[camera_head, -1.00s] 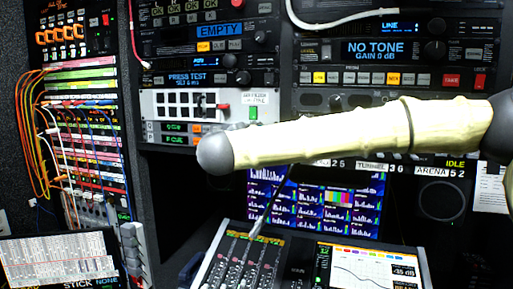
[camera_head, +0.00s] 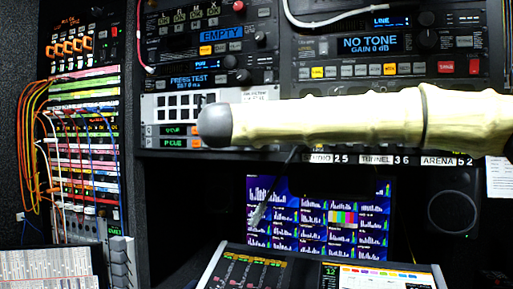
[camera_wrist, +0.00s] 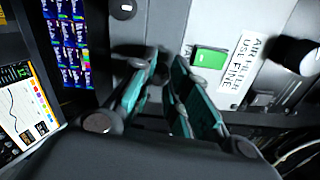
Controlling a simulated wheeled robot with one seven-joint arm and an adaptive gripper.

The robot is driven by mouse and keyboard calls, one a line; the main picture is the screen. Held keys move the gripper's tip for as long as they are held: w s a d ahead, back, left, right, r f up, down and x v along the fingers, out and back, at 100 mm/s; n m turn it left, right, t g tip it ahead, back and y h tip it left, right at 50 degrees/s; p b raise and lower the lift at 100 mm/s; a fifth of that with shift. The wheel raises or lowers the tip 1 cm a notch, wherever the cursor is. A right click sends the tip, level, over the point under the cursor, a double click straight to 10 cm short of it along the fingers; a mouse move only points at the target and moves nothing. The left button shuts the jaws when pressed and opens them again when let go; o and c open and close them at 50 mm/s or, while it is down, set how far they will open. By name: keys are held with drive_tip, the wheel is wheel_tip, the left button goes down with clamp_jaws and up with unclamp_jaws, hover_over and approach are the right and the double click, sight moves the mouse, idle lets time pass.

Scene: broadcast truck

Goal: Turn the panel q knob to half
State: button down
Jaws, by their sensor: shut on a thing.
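In the wrist view the grey panel face (camera_wrist: 167,18) has a green button (camera_wrist: 209,61) and a paper label (camera_wrist: 243,72). My gripper (camera_wrist: 160,62) has its teal-padded fingers close together at this face, left of the green button. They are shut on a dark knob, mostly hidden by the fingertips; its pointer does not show.
A small black knob (camera_wrist: 124,9) is above the fingers, and a larger black one (camera_wrist: 297,54) is to the right. In the head view, patch cables (camera_head: 32,130) hang at left. A lit monitor (camera_head: 285,238) and a console (camera_head: 235,268) are below the arm.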

drive_tip(key=m+b, duration=0.6)
drive_tip(key=b, duration=0.1)
drive_tip(key=m+b, duration=0.3)
drive_tip(key=b, duration=0.1)
drive_tip(key=shift+f, duration=0.25)
drive_tip(key=shift+b, duration=0.35)
drive_tip(key=c, duration=1.3)
unclamp_jaws()
drive_tip(key=shift+r, duration=0.1)
drive_tip(key=shift+c, duration=0.2)
drive_tip(key=shift+s, duration=0.15)
drive_tip(key=v, duration=1.1)
drive_tip(key=shift+s, duration=0.4)
drive_tip(key=shift+r, duration=0.1)
